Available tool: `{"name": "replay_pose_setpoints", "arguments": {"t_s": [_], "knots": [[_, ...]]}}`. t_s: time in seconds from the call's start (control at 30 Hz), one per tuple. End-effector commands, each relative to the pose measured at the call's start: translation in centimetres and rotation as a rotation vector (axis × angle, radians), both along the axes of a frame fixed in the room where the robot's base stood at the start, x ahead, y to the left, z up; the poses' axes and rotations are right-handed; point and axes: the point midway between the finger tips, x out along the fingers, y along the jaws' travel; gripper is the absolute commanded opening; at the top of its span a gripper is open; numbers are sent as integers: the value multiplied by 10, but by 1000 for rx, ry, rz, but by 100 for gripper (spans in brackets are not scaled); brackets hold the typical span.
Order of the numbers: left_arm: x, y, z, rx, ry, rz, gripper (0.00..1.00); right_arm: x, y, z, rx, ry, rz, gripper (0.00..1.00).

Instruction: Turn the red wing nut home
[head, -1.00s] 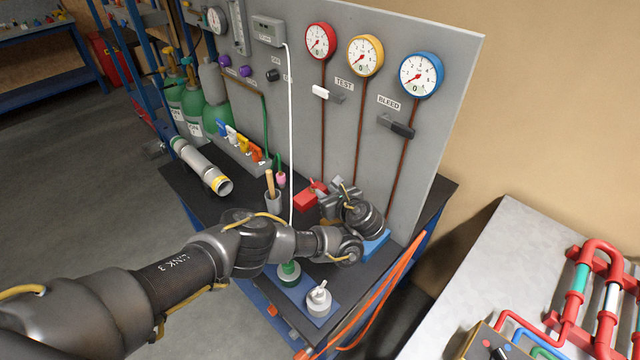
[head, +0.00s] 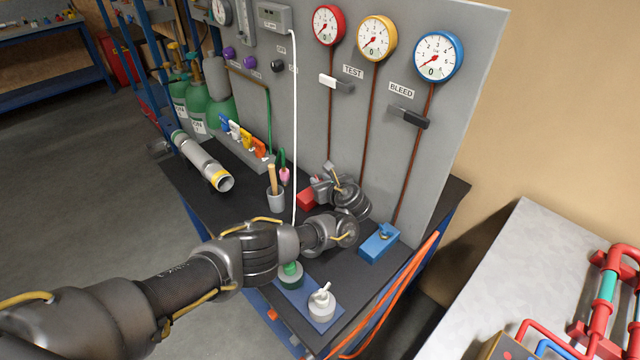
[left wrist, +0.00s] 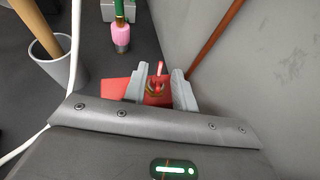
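The red block (head: 306,199) sits on the dark bench at the foot of the grey panel, partly hidden by my left gripper (head: 325,182). In the left wrist view the red block (left wrist: 117,88) lies under my left gripper (left wrist: 160,88). The red wing nut (left wrist: 159,70) stands up between the two grey fingers, one on each side. The fingers are apart, with a visible gap to the wing. The nut's base is partly hidden by the gripper body. My right gripper is in neither view.
A blue block (head: 379,243) with its own wing nut sits to the right. A cup with a wooden handle (head: 275,199), a pink-tipped tool (head: 284,177) and a white hose (head: 293,120) are close on the left. The panel (head: 460,120) rises right behind the gripper.

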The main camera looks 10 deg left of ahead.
Motion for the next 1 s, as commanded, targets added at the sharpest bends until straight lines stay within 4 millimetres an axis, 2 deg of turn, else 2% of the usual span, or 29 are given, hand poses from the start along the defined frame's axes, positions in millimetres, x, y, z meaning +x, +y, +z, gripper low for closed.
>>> {"name": "replay_pose_setpoints", "arguments": {"t_s": [0.17,0.43,0.67,1.0], "knots": [[8,7,-5,0,2,1,27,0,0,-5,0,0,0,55],[9,8,-5,-1,2,0,27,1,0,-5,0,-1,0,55],[9,8,-5,-1,2,0,0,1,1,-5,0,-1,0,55],[8,9,-3,-1,1,-16,0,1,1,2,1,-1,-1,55]]}}
